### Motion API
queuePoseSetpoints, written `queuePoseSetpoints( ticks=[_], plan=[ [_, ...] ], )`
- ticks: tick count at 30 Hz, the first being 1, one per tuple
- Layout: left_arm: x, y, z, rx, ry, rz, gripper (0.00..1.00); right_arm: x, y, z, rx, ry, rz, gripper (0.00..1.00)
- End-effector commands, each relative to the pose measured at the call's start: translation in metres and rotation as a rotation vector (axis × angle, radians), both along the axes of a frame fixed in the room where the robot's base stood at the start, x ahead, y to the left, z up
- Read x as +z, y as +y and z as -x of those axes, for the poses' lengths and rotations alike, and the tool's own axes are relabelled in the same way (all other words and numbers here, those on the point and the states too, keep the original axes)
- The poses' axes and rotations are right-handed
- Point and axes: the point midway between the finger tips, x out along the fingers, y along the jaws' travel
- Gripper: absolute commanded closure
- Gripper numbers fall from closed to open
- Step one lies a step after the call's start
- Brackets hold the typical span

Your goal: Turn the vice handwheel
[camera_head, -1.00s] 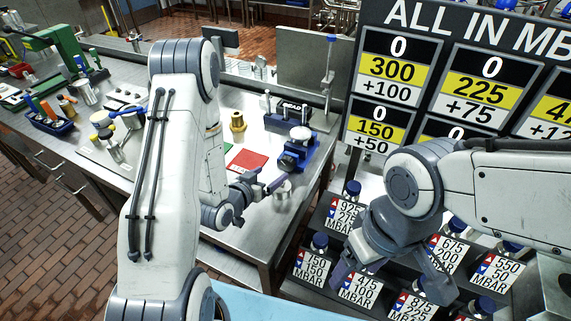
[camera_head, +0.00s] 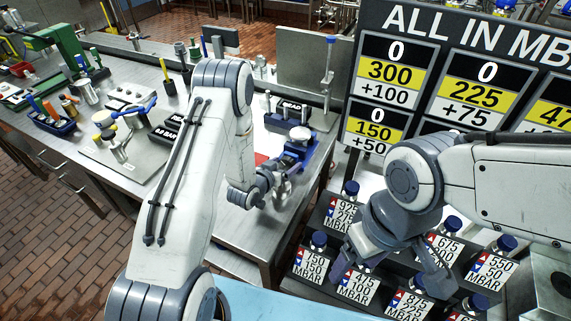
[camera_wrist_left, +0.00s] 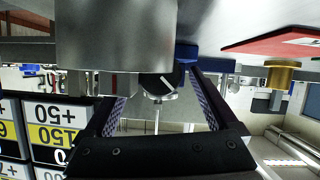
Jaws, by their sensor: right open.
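The blue vice (camera_head: 296,152) stands near the right end of the steel bench, with a silver round part on top. In the left wrist view, which is upside down, part of the blue vice (camera_wrist_left: 186,52) shows. A black round knob with a white line (camera_wrist_left: 163,82), apparently the handwheel, faces the camera between the fingers. My left gripper (camera_head: 284,178) is close in front of the vice. In the left wrist view its two fingers (camera_wrist_left: 160,105) are apart, with no visible contact on the knob. My right gripper (camera_head: 392,278) is open above the labelled valve blocks.
A large metal cylinder (camera_wrist_left: 115,35) is close beside the left fingers. A red mat (camera_wrist_left: 275,42) and a brass piece (camera_wrist_left: 282,72) are to one side. A pressure board (camera_head: 445,75) stands right of the bench. Labelled valve blocks (camera_head: 357,286) are below it.

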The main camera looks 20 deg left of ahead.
Motion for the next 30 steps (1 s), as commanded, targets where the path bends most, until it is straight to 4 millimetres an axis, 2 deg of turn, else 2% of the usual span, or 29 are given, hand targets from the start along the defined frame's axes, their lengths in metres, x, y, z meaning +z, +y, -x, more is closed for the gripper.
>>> queuePoseSetpoints(
  ticks=[1,6,10,16,26,27,29,30],
  plan=[
    [0.0,0.0,0.0,0.0,0.0,0.0,0.29,0.0,0.0,0.0,0.0,0.0,0.0,0.24],
    [0.0,0.0,0.0,0.0,0.0,0.0,0.93,0.0,0.0,0.0,0.0,0.0,0.0,0.24],
    [-0.002,-0.001,0.0,-0.002,-0.008,-0.027,0.92,-0.006,0.0,0.0,0.0,0.0,0.0,0.24],
    [-0.003,-0.003,0.0,-0.001,-0.039,-0.176,0.92,-0.026,0.0,0.0,0.001,0.0,0.0,0.24],
    [0.001,-0.002,0.0,0.0,-0.044,-0.215,0.92,-0.025,0.0,0.0,0.002,0.0,0.0,0.24],
    [0.001,-0.002,0.0,0.0,-0.044,-0.215,0.33,-0.025,0.0,0.0,0.002,0.0,0.0,0.24],
    [0.001,-0.002,0.0,0.0,-0.044,-0.215,0.1,-0.025,0.0,0.0,0.001,0.0,0.0,0.24],
    [0.001,-0.002,0.0,0.0,-0.044,-0.215,0.06,-0.025,0.0,0.0,0.001,0.0,0.0,0.24]
  ],
)
